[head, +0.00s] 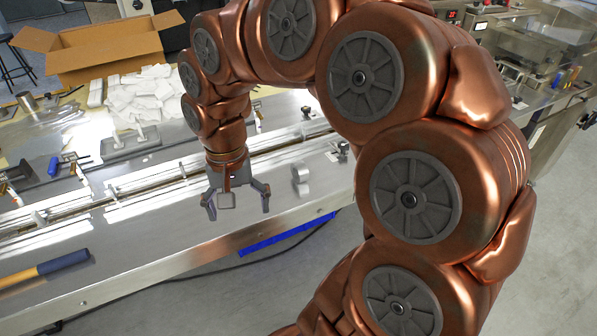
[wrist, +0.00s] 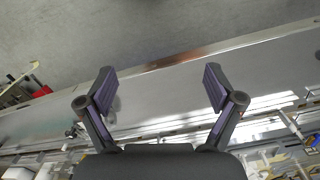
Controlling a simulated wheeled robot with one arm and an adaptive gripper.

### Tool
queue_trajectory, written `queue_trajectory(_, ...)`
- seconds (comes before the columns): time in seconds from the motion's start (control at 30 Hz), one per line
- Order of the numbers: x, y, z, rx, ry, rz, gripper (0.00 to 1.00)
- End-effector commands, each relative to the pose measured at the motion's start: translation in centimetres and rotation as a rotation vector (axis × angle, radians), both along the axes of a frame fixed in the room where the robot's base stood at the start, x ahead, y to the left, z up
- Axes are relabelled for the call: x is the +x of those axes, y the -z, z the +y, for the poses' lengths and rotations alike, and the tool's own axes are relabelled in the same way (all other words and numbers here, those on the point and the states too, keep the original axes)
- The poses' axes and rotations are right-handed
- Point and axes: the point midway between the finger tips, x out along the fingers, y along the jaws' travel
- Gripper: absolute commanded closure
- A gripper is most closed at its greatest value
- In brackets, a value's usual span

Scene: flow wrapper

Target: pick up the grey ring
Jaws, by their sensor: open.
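A guide rail (head: 130,195) runs along the bench behind my gripper. A yellow and blue handle (head: 50,268) lies at the front left. A cardboard box (head: 100,50) and white packets (head: 147,98) are at the back. The bench between handle and gripper is clear.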

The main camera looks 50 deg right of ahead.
Motion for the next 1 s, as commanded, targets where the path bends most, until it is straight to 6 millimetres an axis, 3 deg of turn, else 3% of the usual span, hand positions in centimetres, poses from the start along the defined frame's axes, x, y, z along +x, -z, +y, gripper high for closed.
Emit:
queue_trajectory(0.1,3.8,0.1,-3.6,0.0,0.211,-0.02,0.08)
queue_trajectory(0.3,8.4,1.2,-11.1,-0.007,0.608,-0.039,0.08)
queue_trajectory(0.43,9.9,2.6,-16.7,-0.02,0.869,-0.043,0.08)
queue_trajectory(0.6,10.2,4.3,-22.5,-0.041,1.136,-0.041,0.08)
queue_trajectory(0.8,9.9,5.5,-25.5,-0.058,1.273,-0.035,0.08)
queue_trajectory(1.0,9.7,7.2,-25.8,-0.06,1.287,-0.03,0.08)
